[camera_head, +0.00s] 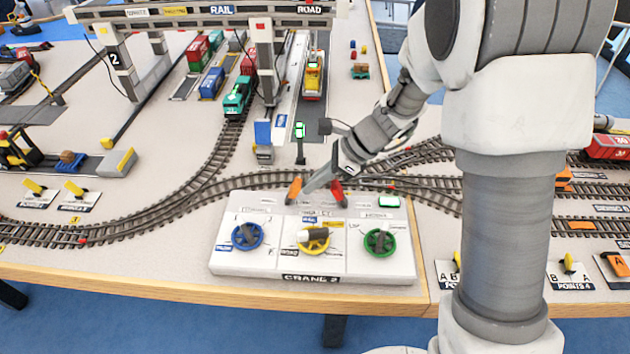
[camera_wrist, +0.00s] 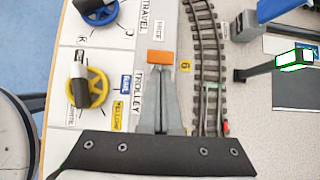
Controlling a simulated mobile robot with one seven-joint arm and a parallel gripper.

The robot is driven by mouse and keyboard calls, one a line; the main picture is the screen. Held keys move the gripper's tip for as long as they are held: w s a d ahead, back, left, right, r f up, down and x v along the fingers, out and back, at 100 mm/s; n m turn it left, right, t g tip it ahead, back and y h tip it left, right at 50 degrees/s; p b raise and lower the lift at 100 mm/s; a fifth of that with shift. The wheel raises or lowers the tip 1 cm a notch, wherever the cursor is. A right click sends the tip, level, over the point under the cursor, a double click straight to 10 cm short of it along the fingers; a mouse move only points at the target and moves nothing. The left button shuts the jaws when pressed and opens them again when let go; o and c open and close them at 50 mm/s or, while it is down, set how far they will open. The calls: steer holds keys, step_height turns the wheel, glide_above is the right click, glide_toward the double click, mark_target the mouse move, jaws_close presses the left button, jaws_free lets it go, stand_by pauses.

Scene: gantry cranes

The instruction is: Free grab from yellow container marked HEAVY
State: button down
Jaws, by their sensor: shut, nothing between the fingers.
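A truck carrying a yellow-orange load (camera_head: 313,77) stands in the road lane under the gantry crane (camera_head: 220,14); any HEAVY marking is too small to read, and I cannot tell whether a grab is on it. The white CRANE 2 panel (camera_head: 385,262) has a blue wheel (camera_head: 247,237), a yellow wheel (camera_head: 313,238) and a green wheel (camera_head: 379,241). My gripper (camera_head: 308,188) is shut and empty over the panel's back edge. Its tips are close to an orange piece (camera_head: 294,190), also in the wrist view (camera_wrist: 160,57); contact is unclear. A red piece (camera_head: 338,191) shows just right of the gripper.
Curved rail track (camera_head: 200,198) passes behind the panel. A post with a lit green lamp (camera_head: 299,130) stands behind the gripper. Red, blue and green wagons stand left of the road lane. A red wagon (camera_head: 608,147) is at the far right.

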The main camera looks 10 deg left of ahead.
steer(key=shift+r, duration=0.15)
steer(key=shift+a+r+p, duration=0.1)
steer(key=shift+p, duration=0.5)
steer(key=shift+h, duration=0.3)
